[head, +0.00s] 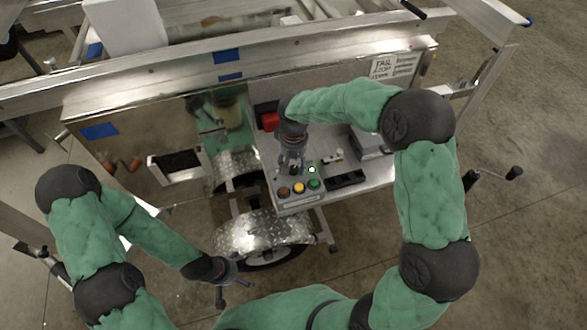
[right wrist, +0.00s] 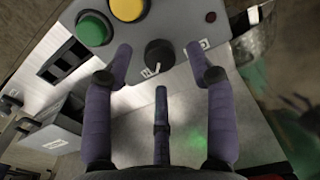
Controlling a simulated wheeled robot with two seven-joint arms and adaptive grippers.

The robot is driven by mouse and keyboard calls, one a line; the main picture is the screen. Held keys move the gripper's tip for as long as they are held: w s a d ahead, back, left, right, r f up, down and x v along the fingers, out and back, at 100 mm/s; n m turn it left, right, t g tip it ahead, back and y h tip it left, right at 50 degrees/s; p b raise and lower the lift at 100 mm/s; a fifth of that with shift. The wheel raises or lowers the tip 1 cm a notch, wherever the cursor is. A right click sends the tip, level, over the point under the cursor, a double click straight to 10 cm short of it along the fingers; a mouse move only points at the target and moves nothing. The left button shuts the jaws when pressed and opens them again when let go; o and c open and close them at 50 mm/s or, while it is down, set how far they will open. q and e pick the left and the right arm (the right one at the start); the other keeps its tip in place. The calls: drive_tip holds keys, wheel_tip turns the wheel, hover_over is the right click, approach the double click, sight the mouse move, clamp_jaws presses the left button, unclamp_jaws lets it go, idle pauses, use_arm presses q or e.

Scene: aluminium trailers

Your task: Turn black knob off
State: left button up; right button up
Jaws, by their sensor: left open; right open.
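The black knob (right wrist: 159,55) shows in the right wrist view on a grey control panel (right wrist: 178,22), with a white mark at its lower left edge. My right gripper (right wrist: 160,68) is open, its fingers spread on both sides of the knob and a third finger below it. I cannot tell whether any finger touches the knob. In the head view my right gripper (head: 291,162) is over the panel (head: 297,203) and hides the knob. My left gripper (head: 233,274) is open and empty, low beside the wheel fender, away from the panel.
Beside the knob are a green button (right wrist: 93,28) and a yellow button (right wrist: 127,8). The head view also shows a brownish-red button (head: 284,191) and a red box (head: 270,121) behind. A diamond-plate fender (head: 262,231) stands left of the panel.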

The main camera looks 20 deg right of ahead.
drive_tip(key=shift+f, duration=0.9)
clamp_jaws()
